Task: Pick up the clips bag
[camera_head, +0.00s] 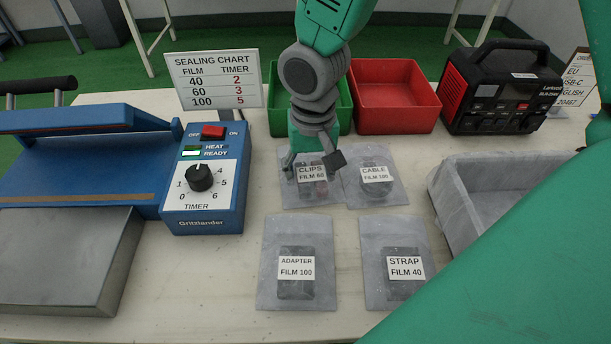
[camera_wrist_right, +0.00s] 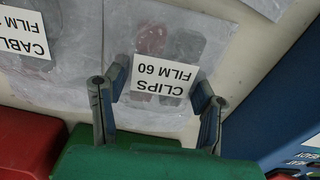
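The clips bag (camera_head: 309,188) is a clear flat bag with a white label reading CLIPS FILM 60. It lies on the table behind the adapter bag and left of the cable bag. My right gripper (camera_head: 314,163) is above its far edge, pointing down, and hides part of it. In the right wrist view, the clips bag (camera_wrist_right: 140,105) shows between the two fingers of the right gripper (camera_wrist_right: 160,95), which are spread apart with nothing held. Whether the fingertips touch the bag cannot be told. My left gripper is not in view.
Cable bag (camera_head: 373,190), adapter bag (camera_head: 295,288) and strap bag (camera_head: 396,290) lie close by. A green bin (camera_head: 341,115) and red bin (camera_head: 397,97) stand behind. The blue sealer (camera_head: 203,220) is left, a grey tray (camera_head: 462,215) right, a black-red power unit (camera_head: 500,90) at back right.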

